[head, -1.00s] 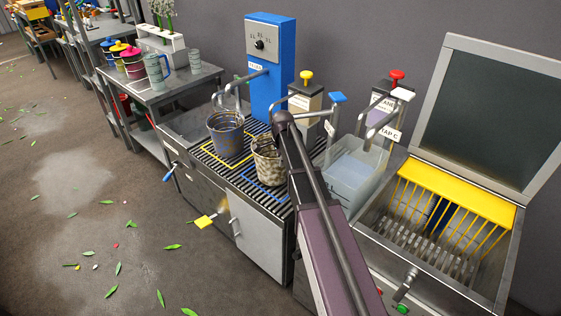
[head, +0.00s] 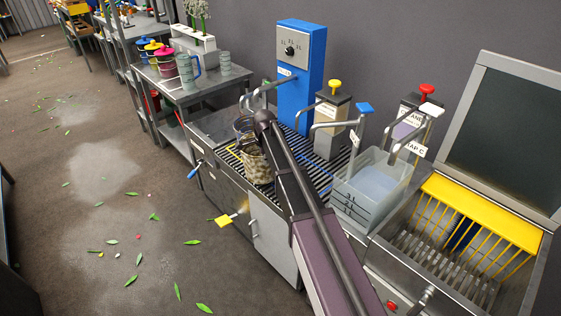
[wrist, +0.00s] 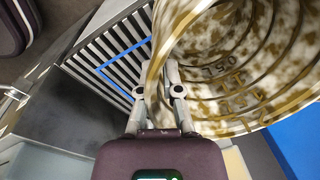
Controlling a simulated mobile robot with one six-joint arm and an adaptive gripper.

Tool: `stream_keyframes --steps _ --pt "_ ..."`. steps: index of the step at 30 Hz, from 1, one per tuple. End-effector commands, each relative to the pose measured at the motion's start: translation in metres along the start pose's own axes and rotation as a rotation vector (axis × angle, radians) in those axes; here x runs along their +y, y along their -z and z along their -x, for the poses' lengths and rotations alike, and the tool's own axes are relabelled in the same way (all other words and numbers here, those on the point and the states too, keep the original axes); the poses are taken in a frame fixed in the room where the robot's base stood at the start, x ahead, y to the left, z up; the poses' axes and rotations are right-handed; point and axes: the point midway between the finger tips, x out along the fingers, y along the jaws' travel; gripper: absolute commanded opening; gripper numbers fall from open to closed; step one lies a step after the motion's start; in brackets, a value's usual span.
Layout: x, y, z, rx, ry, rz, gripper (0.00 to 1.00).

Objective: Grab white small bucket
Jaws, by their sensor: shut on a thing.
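The small white bucket (head: 257,166), mottled with brown stains, is beside the end of my arm in the head view. In the wrist view the white bucket (wrist: 245,70) fills the upper right, with its ringed inner wall and scale marks showing. My gripper (wrist: 160,80) is shut on its near wall at the rim. The gripper's fingers are hidden behind my arm in the head view. I cannot tell how far the white bucket is above the slatted rack (head: 313,170).
A blue dispenser (head: 301,75) stands behind the rack. A clear water bin (head: 372,187) and a metal basin with a yellow grille (head: 483,212) are to the right. A side table (head: 178,97) with lidded pots and mugs is at the left.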

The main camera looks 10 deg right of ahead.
Motion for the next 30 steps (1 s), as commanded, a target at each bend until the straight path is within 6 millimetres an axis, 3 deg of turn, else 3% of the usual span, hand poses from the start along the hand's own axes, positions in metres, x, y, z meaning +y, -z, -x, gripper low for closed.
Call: stream_keyframes --steps 9,30 --pt "-0.013 -0.026 -0.001 0.0 0.0 0.0 0.0" --pt "-0.013 -0.029 -0.001 0.0 0.0 0.0 0.0"
